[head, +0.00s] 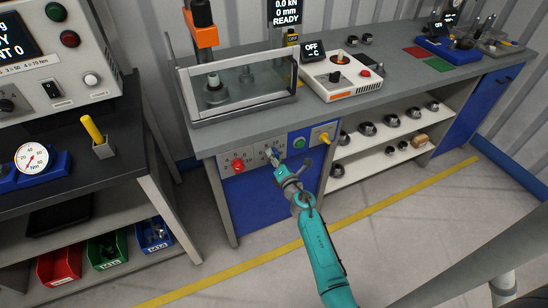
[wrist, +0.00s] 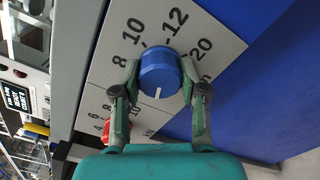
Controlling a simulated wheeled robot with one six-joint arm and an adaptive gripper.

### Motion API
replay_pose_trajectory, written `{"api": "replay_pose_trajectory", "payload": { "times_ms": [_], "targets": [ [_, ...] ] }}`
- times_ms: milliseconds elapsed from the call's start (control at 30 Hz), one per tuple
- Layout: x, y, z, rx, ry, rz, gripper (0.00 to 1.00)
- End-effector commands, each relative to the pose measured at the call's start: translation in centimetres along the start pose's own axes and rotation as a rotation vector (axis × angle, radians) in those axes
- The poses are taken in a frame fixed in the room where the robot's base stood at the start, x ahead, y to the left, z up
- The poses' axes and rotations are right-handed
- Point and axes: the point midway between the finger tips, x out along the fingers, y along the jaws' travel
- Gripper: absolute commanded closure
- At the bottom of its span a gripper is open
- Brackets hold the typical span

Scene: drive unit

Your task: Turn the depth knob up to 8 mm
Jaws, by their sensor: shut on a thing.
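A blue knob (wrist: 160,72) with a short white pointer line sits on a pale scale plate (wrist: 119,72). Numbers 8, 10, 12 and 20 show beside and above it in the wrist view. The white line points down in that picture, away from these numbers; no number shows at its end. My gripper (wrist: 160,84) is shut on the blue knob, one finger on each side. In the head view my gripper (head: 275,162) is at the front panel and mostly covers the knob. No written name for the knob is readable.
A red knob (head: 238,165) with its own scale is left of my gripper. A green button (head: 299,142) and a yellow knob (head: 324,137) are to the right. A clear-walled press guard (head: 250,85) stands on the bench above.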

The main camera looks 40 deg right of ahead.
Motion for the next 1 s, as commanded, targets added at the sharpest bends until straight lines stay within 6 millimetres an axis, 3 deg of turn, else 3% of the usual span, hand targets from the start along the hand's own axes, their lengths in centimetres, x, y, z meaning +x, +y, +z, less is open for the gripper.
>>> {"api": "replay_pose_trajectory", "payload": {
  "times_ms": [1000],
  "targets": [
    [-0.05, -0.06, 0.0, 0.963, -0.001, -0.002, 0.92]
  ]
}}
